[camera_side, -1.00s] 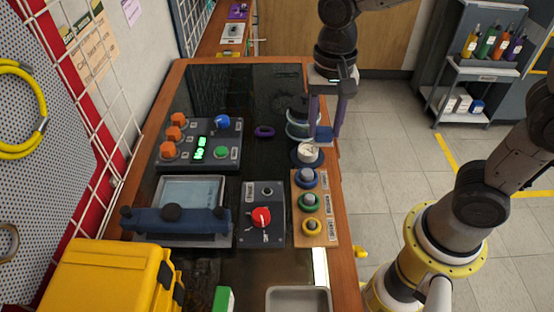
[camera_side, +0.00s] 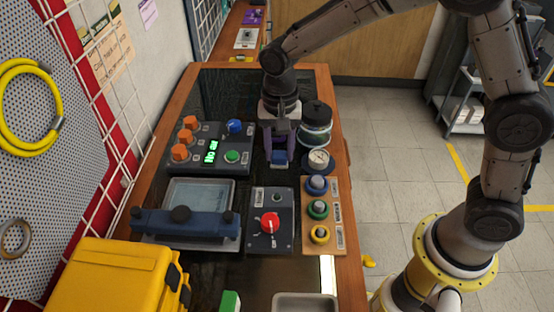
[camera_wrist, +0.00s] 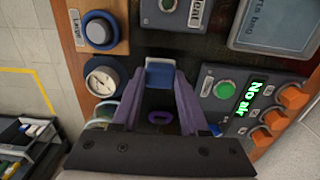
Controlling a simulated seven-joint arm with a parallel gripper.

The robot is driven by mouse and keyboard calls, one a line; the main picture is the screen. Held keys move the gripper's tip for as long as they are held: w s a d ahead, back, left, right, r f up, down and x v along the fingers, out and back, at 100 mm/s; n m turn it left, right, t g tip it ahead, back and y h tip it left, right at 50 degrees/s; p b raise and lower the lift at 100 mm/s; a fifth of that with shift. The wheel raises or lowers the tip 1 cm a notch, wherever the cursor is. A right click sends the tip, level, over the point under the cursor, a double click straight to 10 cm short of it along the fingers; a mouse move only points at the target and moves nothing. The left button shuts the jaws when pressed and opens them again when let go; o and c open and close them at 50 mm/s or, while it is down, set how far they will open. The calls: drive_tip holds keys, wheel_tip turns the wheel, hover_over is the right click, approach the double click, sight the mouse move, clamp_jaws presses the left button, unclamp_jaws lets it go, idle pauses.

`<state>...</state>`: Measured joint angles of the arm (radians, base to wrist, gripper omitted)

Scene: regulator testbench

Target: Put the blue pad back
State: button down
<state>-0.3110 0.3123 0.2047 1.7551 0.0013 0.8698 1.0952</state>
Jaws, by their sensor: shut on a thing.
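The blue pad (camera_side: 279,157) is a small blue block between the purple fingers of my gripper (camera_side: 279,161). My gripper is shut on it, with the fingers pointing down over the dark bench top, between the control box and the dark-lidded canister. In the wrist view the blue pad (camera_wrist: 159,76) spans the fingertips of my gripper (camera_wrist: 160,80). It seems to be above the surface, but its exact height is unclear. A purple ring (camera_wrist: 160,117) lies on the bench, seen between the fingers; in the side view my gripper hides it.
The control box (camera_side: 207,165) with orange knobs stands left, its display reading "No air". The canister (camera_side: 316,124) and a gauge (camera_side: 318,158) stand right. Nearer are the red-knob box (camera_side: 270,235), a board with coloured rings (camera_side: 334,215) and a blue-barred screen unit (camera_side: 186,222).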

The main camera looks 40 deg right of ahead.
sight(277, 153)
drive_tip(key=shift+w+a+f, duration=0.1)
drive_tip(key=shift+w+f, duration=0.25)
drive_tip(key=shift+f, duration=1.55)
drive_tip(key=shift+f, duration=0.15)
drive_tip(key=shift+c, duration=2.1)
unclamp_jaws()
